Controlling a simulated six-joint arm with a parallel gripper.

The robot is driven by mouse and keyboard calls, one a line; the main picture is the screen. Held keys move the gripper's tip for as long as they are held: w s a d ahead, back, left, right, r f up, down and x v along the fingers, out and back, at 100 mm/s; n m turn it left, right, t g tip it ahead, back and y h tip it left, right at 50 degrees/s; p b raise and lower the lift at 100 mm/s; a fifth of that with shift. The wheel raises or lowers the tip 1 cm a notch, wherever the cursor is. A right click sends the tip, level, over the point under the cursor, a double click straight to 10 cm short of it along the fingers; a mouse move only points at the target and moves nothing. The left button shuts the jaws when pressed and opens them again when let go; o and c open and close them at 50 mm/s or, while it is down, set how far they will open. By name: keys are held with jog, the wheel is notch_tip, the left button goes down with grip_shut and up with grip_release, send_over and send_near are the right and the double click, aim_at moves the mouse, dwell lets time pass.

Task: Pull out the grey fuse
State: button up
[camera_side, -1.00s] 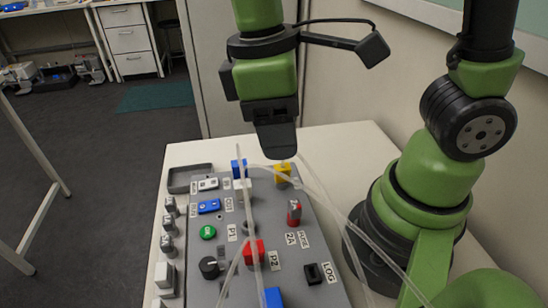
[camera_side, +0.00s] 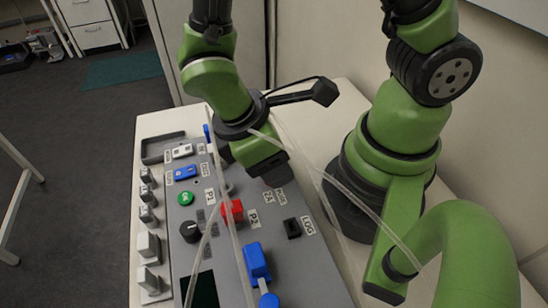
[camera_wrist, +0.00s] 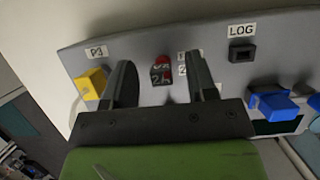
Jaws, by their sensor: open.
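The fuse (camera_wrist: 161,75) shows in the wrist view as a small dark grey block marked 2A with a red part at its top. It stands on the grey panel (camera_wrist: 125,48) between the two spread fingers of my gripper (camera_wrist: 160,84), with a gap on each side. In the side view my gripper (camera_side: 277,172) is low over the right part of the panel and hides the fuse. Part of the 2A label (camera_side: 268,197) shows just below the gripper. The gripper is open, and nothing is held.
A yellow block (camera_wrist: 92,83) is close outside the left finger. The LOG port (camera_wrist: 241,51) and a blue connector (camera_wrist: 272,103) are to the right. A red connector (camera_side: 231,211) stands near the gripper. Clear tubes (camera_side: 226,190) cross over the panel.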

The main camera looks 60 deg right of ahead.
jog(key=shift+s+d+f, duration=0.15)
jog(key=shift+f, duration=0.35)
grip_shut()
jog(key=shift+r, duration=0.15)
jog(key=shift+r, duration=0.45)
jog(key=shift+r, duration=0.15)
jog(key=shift+r, duration=0.35)
